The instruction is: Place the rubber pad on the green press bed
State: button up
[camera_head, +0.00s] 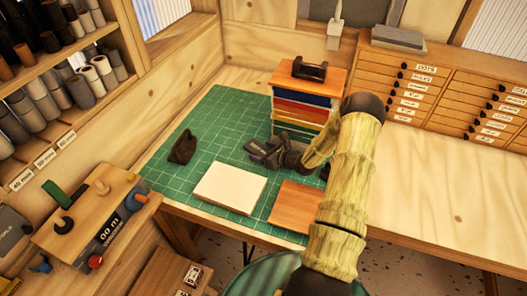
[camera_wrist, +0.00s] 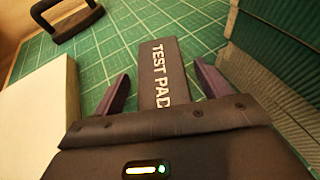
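The rubber pad is a dark grey strip marked "TEST PAD" (camera_wrist: 163,72). In the head view it (camera_head: 257,148) is small, near the front of the drawer unit. My gripper (camera_head: 267,150) is low over the green gridded mat (camera_head: 220,125). In the wrist view my gripper (camera_wrist: 162,90) is open, with a finger on each side of the pad. Green mat shows between the left finger and the pad; the right finger is close to the pad's edge. The pad's near end is hidden behind the gripper body. I cannot tell whether this mat is the press bed.
A cream block (camera_head: 230,186) and an orange wooden board (camera_head: 296,206) lie on the mat's near side. A small drawer unit (camera_head: 302,105) stands just behind my gripper. A dark handled object (camera_head: 182,147) sits to the left. Mat between it and the pad is clear.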

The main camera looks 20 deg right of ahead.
jog(key=shift+r, duration=0.15)
jog(key=b+v, duration=0.3)
jog(key=v, duration=0.9)
jog(key=shift+s+d, duration=0.1)
jog(key=shift+s, duration=0.05)
